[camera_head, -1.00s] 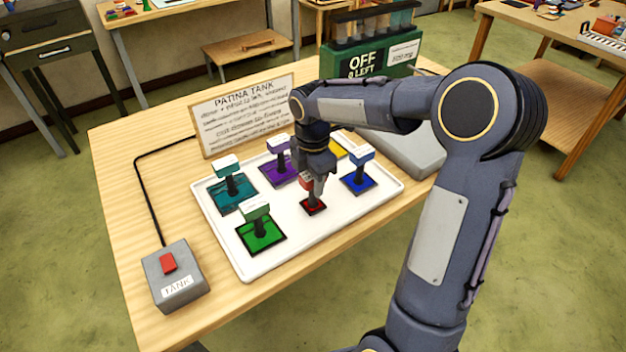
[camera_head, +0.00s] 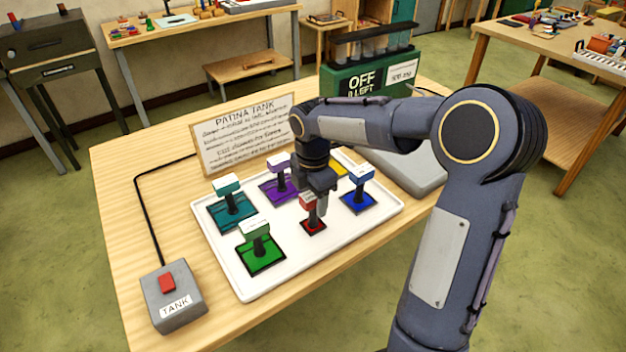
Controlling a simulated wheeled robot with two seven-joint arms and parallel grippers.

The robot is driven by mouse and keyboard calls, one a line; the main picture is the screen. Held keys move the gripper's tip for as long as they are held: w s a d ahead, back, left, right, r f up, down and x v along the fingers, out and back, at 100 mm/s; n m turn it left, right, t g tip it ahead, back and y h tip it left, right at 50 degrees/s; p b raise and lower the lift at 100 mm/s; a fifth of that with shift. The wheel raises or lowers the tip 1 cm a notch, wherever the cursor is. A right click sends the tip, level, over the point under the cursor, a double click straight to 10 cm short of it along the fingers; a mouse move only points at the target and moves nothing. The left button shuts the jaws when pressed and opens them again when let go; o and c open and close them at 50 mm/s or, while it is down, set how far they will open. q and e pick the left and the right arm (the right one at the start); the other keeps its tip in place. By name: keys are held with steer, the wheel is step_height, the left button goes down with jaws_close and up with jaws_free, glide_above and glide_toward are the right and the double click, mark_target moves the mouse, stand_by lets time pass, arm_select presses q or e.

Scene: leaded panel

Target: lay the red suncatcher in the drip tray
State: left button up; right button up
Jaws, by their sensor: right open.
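The red suncatcher (camera_head: 313,226) is a small dark-edged red square with an upright handle, topped by a red block. It lies flat on the white drip tray (camera_head: 262,286), near its front right edge. My right gripper (camera_head: 314,205) points down right at the handle and is open, with the red block between or just beside its fingers. The gripper partly hides the block and handle. My left gripper is out of view.
Green (camera_head: 262,258), teal (camera_head: 231,212), purple (camera_head: 279,188), blue (camera_head: 358,201) and yellow (camera_head: 340,166) suncatchers share the tray. A sign (camera_head: 243,133) and a green tank (camera_head: 371,75) marked OFF stand behind. A switch box (camera_head: 174,297) sits front left.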

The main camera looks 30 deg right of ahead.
step_height(320, 180, up, 11)
steer(key=s+a+f+m+t+y, duration=0.2)
steer(key=s+a+f+m, duration=0.1)
steer(key=s+m, duration=0.7)
steer(key=s+a+f+m+t+y, duration=0.1)
steer(key=s+a+f+m+t, duration=0.2)
steer(key=s+m, duration=0.7)
steer(key=shift+s+a+f+m+t+y, duration=0.15)
steer(key=shift+s+a+m+t+y, duration=0.2)
steer(key=shift+s+a, duration=0.55)
steer(key=shift+s+d, duration=0.2)
